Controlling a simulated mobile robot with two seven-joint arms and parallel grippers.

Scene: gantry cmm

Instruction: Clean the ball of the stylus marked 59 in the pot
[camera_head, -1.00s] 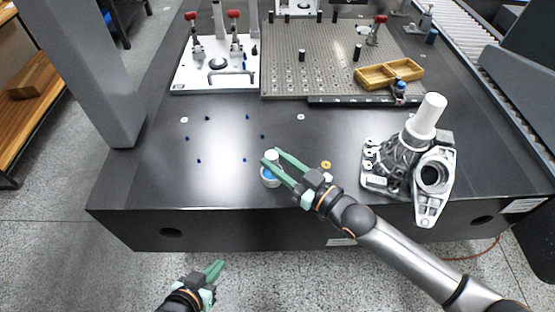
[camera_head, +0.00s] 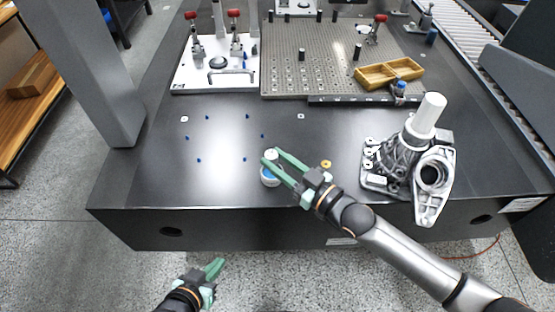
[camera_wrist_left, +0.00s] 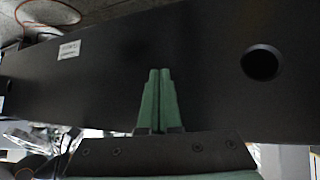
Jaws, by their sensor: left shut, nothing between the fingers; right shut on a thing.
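A small round white-and-blue pot (camera_head: 269,178) stands near the front edge of the dark table. My right gripper (camera_head: 273,157) is over it, its green fingers around a small white piece (camera_head: 271,154) at the pot's top. I cannot tell whether this piece is a lid or part of a stylus. No mark 59 is legible, and I cannot pick out that stylus or its ball. My left gripper (camera_head: 216,267) is shut and empty, low in front of the table. In the left wrist view its fingertips (camera_wrist_left: 160,72) meet before the table's dark front face.
A grey metal casting with a white cylinder (camera_head: 427,115) stands at the right, with small white tags (camera_head: 369,152) beside it. Behind are a perforated plate (camera_head: 290,75), a wooden tray (camera_head: 375,76) and a white fixture board (camera_head: 190,82). Several small blue pieces (camera_head: 198,160) dot the left tabletop.

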